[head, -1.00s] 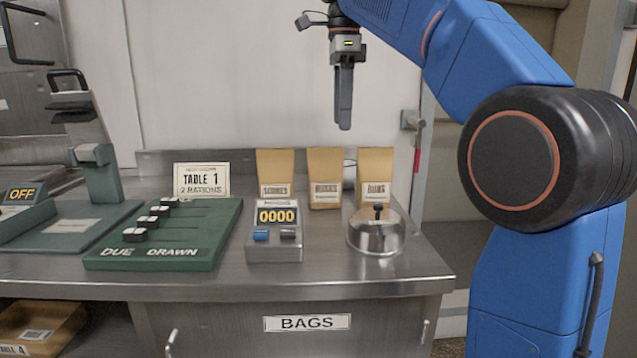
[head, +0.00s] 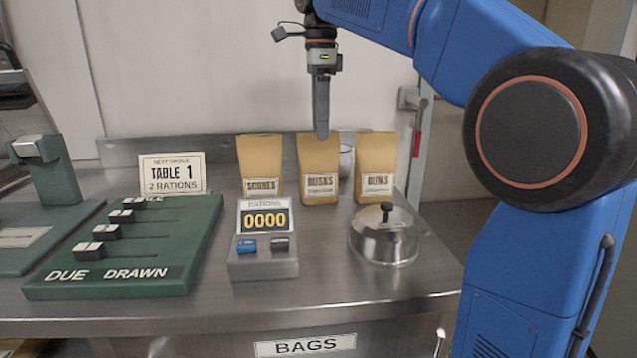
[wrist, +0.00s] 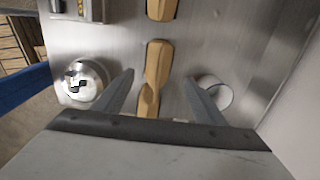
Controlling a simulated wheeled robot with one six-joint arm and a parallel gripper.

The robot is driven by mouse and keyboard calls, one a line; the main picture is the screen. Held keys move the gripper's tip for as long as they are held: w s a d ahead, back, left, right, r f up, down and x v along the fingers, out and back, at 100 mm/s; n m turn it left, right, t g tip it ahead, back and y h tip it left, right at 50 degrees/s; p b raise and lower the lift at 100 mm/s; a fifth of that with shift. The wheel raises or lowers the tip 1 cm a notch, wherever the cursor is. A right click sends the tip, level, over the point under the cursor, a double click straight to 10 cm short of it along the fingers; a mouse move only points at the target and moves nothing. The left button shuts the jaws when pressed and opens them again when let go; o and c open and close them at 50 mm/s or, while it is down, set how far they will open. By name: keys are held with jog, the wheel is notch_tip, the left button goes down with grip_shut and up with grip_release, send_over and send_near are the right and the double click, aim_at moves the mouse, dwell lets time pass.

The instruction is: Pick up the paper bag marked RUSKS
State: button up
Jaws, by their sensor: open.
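The RUSKS paper bag (head: 319,178) is brown and stands upright as the middle one of three on the steel counter. My gripper (head: 321,137) points down at its top edge, and the fingertips overlap that edge in the head view. In the wrist view the open fingers (wrist: 160,77) point to either side of the middle bag (wrist: 157,58), with nothing gripped. The SCONES bag (head: 260,165) stands left of it and the BUNS bag (head: 376,160) right. I cannot tell whether the fingers touch the bag.
A white cup (head: 346,160) stands behind, between the RUSKS and BUNS bags. A steel bell (head: 383,243) and a counter box reading 0000 (head: 264,262) stand in front. A TABLE 1 card (head: 172,174) and a green slider board (head: 125,245) are at left. The wall is close behind.

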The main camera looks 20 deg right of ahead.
aim_at(320, 151)
notch_tip(320, 151, down, 10)
jog(key=shift+s+a, duration=0.1)
jog(key=shift+s, duration=0.05)
dwell(0.5)
jog(key=shift+c, duration=0.4)
jog(key=c, duration=1.1)
jog(key=shift+r, duration=0.15)
